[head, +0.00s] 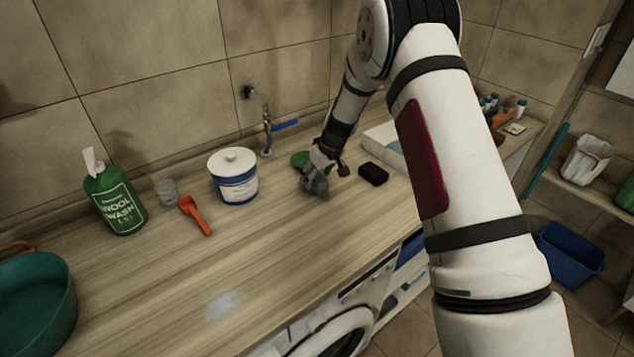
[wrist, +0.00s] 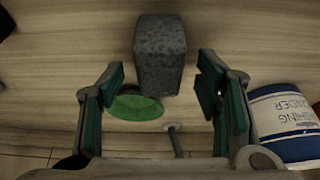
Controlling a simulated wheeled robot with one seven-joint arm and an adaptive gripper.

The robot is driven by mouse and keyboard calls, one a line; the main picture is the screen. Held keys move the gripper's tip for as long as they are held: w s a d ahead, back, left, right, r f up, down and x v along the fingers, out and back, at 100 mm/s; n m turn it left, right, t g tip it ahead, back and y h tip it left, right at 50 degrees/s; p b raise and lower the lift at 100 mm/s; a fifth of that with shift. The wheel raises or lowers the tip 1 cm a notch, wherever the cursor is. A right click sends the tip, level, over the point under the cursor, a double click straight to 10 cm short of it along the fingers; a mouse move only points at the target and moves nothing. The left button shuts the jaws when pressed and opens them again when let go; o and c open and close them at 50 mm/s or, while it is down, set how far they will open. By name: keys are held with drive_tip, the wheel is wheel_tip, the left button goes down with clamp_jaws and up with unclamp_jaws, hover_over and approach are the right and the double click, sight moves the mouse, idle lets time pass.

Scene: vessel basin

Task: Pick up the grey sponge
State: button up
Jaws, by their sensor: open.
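The grey sponge (wrist: 160,50) is a dark speckled block on the wooden counter, at the upper middle of the wrist view. In the head view it shows as a small grey shape (head: 318,187) at the tip of my gripper (head: 317,172), partly hidden by it. In the wrist view my gripper (wrist: 160,76) is open, with one green-padded finger on each side of the sponge's near end. Gaps show between both fingers and the sponge. Its height above the counter is hard to tell.
A green round thing (wrist: 135,107) lies close behind the sponge. A black block (head: 373,174) is to the right. The front counter is clear.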

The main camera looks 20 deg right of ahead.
drive_tip(key=shift+x, duration=0.8)
drive_tip(key=c, duration=0.8)
drive_tip(key=shift+r, duration=0.1)
drive_tip(key=shift+c, duration=0.2)
drive_tip(key=shift+r, duration=0.45)
drive_tip(key=b+v, duration=0.1)
drive_tip(key=v, duration=0.1)
drive_tip(key=shift+a+r, duration=0.2)
drive_tip(key=shift+r, duration=0.15)
drive_tip(key=s+a, duration=0.1)
drive_tip(key=s, duration=0.4)
drive_tip(key=s+a+r, duration=0.1)
drive_tip(key=s, duration=0.4)
drive_tip(key=s+a, duration=0.1)
drive_tip(key=s, duration=0.4)
drive_tip(key=shift+a+r, duration=0.2)
